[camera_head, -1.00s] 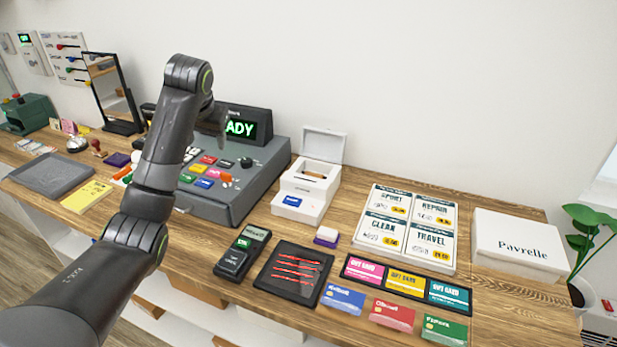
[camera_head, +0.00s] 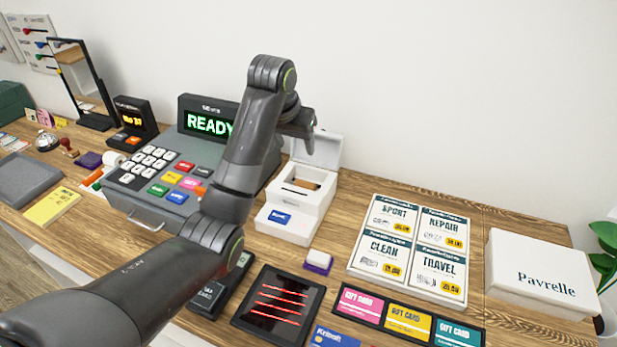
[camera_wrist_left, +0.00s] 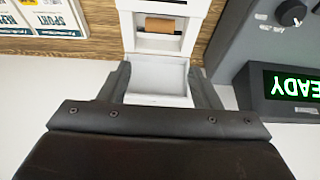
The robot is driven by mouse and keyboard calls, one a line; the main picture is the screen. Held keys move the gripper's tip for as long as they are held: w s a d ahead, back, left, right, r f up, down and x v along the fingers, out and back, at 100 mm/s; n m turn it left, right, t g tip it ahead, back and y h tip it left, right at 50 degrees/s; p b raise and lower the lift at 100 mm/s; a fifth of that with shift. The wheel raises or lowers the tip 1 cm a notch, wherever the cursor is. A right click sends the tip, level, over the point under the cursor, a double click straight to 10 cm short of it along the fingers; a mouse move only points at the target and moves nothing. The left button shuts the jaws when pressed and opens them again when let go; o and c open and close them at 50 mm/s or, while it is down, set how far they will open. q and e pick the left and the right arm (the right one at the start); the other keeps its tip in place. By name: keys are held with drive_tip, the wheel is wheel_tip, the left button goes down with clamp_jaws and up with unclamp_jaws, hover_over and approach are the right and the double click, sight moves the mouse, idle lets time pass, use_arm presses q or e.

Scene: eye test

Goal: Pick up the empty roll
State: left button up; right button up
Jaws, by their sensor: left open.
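The empty roll (camera_head: 304,184), a small brown cardboard core, lies in the open bay of a white printer (camera_head: 285,226). It also shows in the left wrist view (camera_wrist_left: 160,24), lying crosswise in the white bay. My left gripper (camera_head: 307,147) is above and in front of the printer's raised lid (camera_head: 325,151). The gripper is apart from the roll. My right gripper is in neither view.
The grey cash register (camera_head: 165,185) with its READY display (camera_head: 208,123) stands left of the printer. A white-and-purple block (camera_head: 318,261), a price board (camera_head: 412,247) and a white Pavrelle box (camera_head: 540,275) lie to the right. Bare wood shows between printer and price board.

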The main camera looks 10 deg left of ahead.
use_arm(q)
drive_tip(key=x, duration=0.5)
drive_tip(key=shift+s+d+f, duration=0.1)
drive_tip(key=shift+s+f, duration=0.15)
drive_tip(key=shift+s, duration=0.15)
hover_over(305, 183)
drive_tip(key=s, duration=0.2)
drive_tip(key=f, duration=0.4)
drive_tip(key=shift+a+f+p, duration=0.25)
drive_tip(key=shift+p, duration=0.15)
drive_tip(key=shift+w+f, duration=0.15)
drive_tip(key=shift+f, duration=0.5)
drive_tip(key=shift+w+d+f+p, duration=0.1)
drive_tip(key=shift+f+p, duration=0.3)
drive_tip(key=shift+p+x, duration=0.3)
drive_tip(key=shift+x, duration=1.8)
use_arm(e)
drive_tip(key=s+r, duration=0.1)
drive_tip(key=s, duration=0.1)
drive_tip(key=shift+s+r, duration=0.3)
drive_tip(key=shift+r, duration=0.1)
